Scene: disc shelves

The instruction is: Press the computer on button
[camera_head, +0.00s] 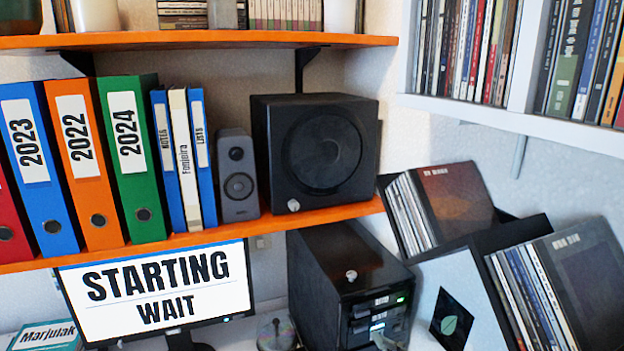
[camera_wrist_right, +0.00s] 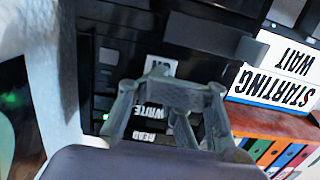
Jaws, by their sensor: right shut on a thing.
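The black computer tower (camera_head: 345,275) stands under the orange shelf, with labelled slots on its front. A green light (camera_head: 400,298) glows beside its top label. The monitor (camera_head: 155,290) reads "STARTING WAIT"; it also shows in the right wrist view (camera_wrist_right: 285,75). The tower's front fills the middle of that view, with READ and WRITE labels (camera_wrist_right: 150,113). My right gripper (camera_wrist_right: 170,97) is close in front of these labels, its fingers together; what it grips cannot be made out. A small grey part of it shows at the head view's bottom edge (camera_head: 385,342). My left gripper is out of view.
A black speaker (camera_head: 318,147) and several binders (camera_head: 135,160) stand on the orange shelf above. Racks of disc cases (camera_head: 565,285) stand close to the right of the tower.

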